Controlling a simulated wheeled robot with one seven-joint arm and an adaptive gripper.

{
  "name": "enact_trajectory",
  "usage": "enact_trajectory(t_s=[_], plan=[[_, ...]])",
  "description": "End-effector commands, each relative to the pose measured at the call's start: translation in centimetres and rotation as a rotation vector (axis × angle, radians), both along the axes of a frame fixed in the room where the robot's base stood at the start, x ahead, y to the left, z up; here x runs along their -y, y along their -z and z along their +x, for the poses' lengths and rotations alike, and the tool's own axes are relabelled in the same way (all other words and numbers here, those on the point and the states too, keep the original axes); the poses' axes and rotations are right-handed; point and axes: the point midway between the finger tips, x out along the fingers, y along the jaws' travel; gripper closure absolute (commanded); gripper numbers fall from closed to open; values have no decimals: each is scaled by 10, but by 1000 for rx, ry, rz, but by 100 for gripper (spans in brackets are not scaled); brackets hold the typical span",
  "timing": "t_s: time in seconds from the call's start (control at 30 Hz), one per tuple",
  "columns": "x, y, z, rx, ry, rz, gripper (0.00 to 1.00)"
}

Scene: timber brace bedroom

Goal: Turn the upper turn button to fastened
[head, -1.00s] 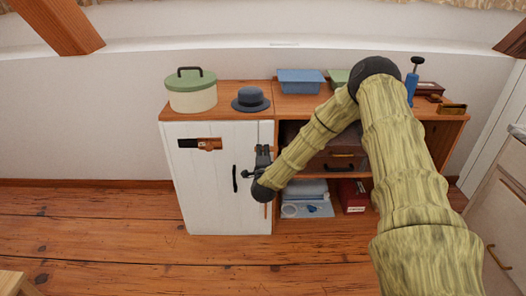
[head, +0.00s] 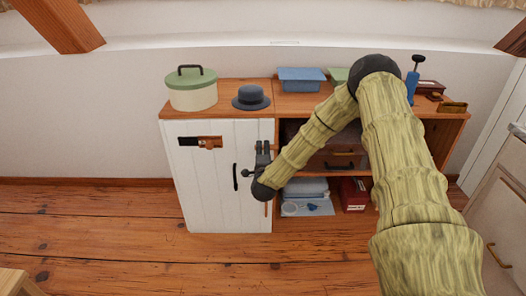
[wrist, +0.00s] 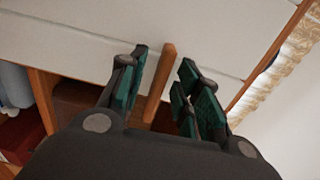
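The upper turn button (wrist: 160,85) is a wooden bar. In the wrist view it runs roughly crosswise to the door's board lines, from the white door (wrist: 75,28) toward the brown cabinet frame. My gripper (wrist: 163,65) is open, with its green-padded fingers on either side of the bar; small gaps show, and I cannot tell whether either finger touches it. In the head view my gripper (head: 263,147) is at the upper right edge of the white door (head: 207,185) and hides the upper button. A lower wooden button (head: 266,209) shows upright below it.
The door has a black handle (head: 235,177) and a dark latch with a wooden block (head: 203,142). A green-lidded pot (head: 191,92) and a hat (head: 251,98) stand on the cabinet top. Open shelves lie right of the door, with a red box (head: 353,194).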

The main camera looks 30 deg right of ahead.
Motion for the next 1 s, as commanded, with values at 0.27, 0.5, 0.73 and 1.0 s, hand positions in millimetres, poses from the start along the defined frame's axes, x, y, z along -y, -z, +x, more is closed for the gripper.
enact_trajectory(t_s=[0.27, 0.5, 0.73, 1.0], plan=[[-18, 1, -30, -2, -1, 2, 67], [-41, 1, -67, -3, -2, 2, 67], [-57, 1, -92, -3, -2, 2, 67], [-62, 1, -101, -1, -1, 1, 67]])
